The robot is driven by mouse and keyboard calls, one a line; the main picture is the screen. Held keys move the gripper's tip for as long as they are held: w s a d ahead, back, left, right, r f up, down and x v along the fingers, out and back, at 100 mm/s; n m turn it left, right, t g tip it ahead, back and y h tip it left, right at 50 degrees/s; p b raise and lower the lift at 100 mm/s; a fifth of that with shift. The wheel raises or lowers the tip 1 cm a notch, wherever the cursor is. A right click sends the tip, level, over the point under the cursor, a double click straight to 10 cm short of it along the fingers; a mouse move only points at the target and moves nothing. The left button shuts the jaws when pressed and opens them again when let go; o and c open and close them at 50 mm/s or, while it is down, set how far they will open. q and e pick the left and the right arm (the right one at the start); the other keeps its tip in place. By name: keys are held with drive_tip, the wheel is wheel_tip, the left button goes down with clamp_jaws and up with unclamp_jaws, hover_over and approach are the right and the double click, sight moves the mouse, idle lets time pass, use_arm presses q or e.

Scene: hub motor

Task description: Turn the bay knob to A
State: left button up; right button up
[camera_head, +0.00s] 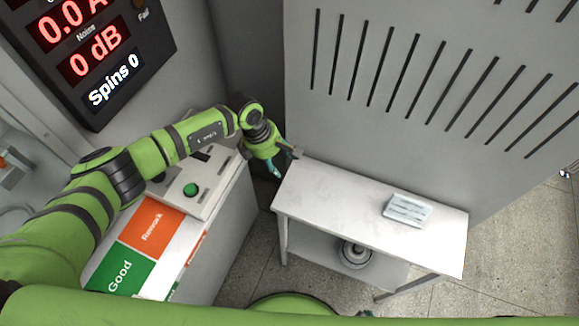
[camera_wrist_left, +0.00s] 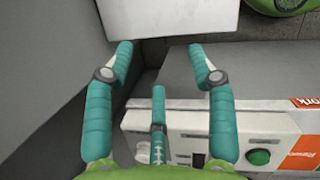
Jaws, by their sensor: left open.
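A pale control box (camera_head: 213,183) with a green button (camera_head: 190,190) stands on the cabinet at left centre in the head view. The box also shows at the lower right in the left wrist view (camera_wrist_left: 225,118), with the green button (camera_wrist_left: 259,157). I cannot make out a bay knob or its letters for certain; my arm covers part of the box. My left gripper (camera_head: 286,163) is beyond the box, near the white table's back left corner. It is open and empty, with its teal fingers (camera_wrist_left: 162,62) spread apart. My right gripper does not show.
A white table (camera_head: 330,190) holds a small pale block (camera_head: 407,209); a round metal part (camera_head: 357,254) is on its lower shelf. The cabinet carries an orange Rework area (camera_head: 152,226) and a green Good area (camera_head: 120,272). A slotted grey wall (camera_head: 430,100) stands behind the table.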

use_arm(q)
drive_tip(key=shift+s+d+r+h, duration=0.1)
drive_tip(key=shift+s+d+h, duration=0.25)
drive_tip(key=shift+d, duration=0.45)
drive_tip(key=shift+s+d+r+h, duration=0.1)
drive_tip(key=shift+s+d+h, duration=0.15)
drive_tip(key=shift+s+d, duration=0.35)
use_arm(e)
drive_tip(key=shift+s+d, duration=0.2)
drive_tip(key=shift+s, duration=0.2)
use_arm(q)
drive_tip(key=shift+w+d, duration=0.15)
